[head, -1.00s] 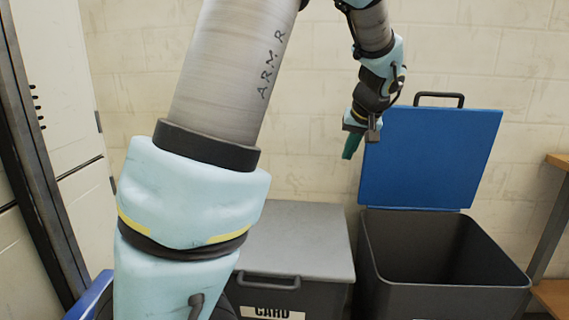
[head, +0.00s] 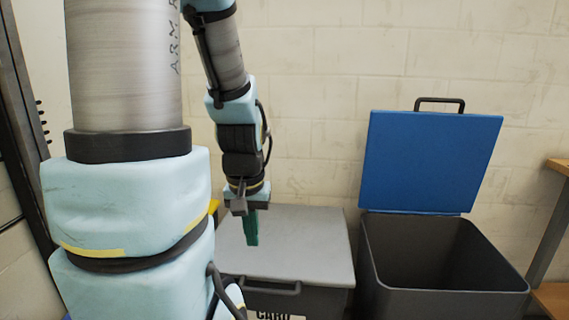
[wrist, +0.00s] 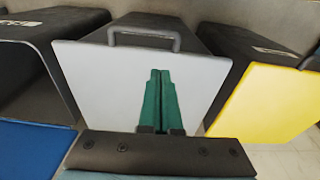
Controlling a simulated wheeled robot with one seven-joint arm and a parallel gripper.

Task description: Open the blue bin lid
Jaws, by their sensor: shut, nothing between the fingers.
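The blue lid (head: 428,160) stands raised, leaning back near the wall behind its dark grey bin (head: 440,289). The bin's mouth is open and its inside looks empty in the part that shows. A dark handle (head: 440,103) sits on the lid's upper edge. My gripper (head: 251,240) hangs with its green fingers down, over the grey-lidded bin left of the blue-lidded one, apart from the blue lid. The fingers (wrist: 158,98) are together and empty in the wrist view. There the blue lid (wrist: 32,148) shows at the lower left.
The grey lid (head: 300,243) of the card bin is closed, with a handle (head: 268,288) at its front. In the wrist view a yellow lid (wrist: 262,100) lies on the right. A wooden shelf (head: 558,166) stands at the far right. The brick wall is close behind the bins.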

